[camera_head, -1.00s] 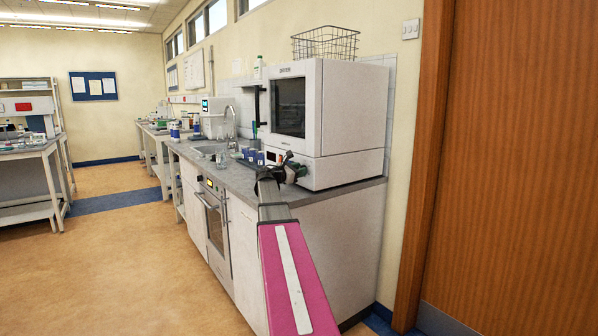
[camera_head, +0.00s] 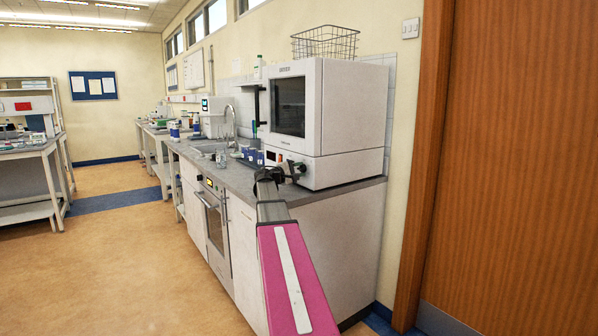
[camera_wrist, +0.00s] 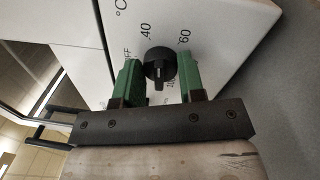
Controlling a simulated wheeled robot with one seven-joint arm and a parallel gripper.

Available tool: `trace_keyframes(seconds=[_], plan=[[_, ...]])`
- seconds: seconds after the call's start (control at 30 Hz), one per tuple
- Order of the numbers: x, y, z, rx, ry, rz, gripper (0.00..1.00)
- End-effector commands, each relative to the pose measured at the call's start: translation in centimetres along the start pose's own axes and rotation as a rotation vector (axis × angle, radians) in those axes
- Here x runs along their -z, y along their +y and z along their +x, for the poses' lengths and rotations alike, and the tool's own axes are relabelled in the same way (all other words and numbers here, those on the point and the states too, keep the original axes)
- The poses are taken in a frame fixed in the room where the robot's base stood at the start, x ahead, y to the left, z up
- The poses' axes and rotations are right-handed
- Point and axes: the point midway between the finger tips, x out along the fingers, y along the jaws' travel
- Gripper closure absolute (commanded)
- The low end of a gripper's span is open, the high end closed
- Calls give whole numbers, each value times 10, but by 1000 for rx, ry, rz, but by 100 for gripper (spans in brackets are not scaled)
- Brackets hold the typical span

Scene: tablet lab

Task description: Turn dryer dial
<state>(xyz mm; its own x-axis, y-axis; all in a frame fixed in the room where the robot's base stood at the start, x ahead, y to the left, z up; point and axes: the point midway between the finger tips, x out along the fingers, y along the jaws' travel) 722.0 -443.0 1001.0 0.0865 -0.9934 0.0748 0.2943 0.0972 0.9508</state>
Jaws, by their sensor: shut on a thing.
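The dryer (camera_head: 338,110) is a white box with a dark window, standing on the grey counter. Its black dial (camera_wrist: 160,62) sits on the white lower panel, among the markings OFF, 40, 60 and °C. A further marking is partly covered. A pale line on the dial points toward the bottom of the wrist view. My gripper (camera_wrist: 160,74) has its green fingers on either side of the dial and is shut on it. In the head view my gripper (camera_head: 284,168) is small and dark at the dryer's lower front, and finger contact is hard to make out.
A wire basket (camera_head: 325,43) stands on top of the dryer. Blue containers (camera_head: 251,156) and a glass (camera_head: 221,159) stand left of my gripper on the counter (camera_head: 225,177). An oven (camera_head: 214,225) is built in below. A wooden door (camera_head: 515,150) is at the right.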

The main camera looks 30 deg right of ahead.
Motion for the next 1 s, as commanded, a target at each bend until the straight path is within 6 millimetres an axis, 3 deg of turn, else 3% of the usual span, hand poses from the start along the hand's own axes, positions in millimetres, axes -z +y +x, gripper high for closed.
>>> trace_keyframes(seconds=[0.6,1.0], plan=[[1,-2,-1,10,-42,570,87],[2,-2,-1,14,-61,802,87]])
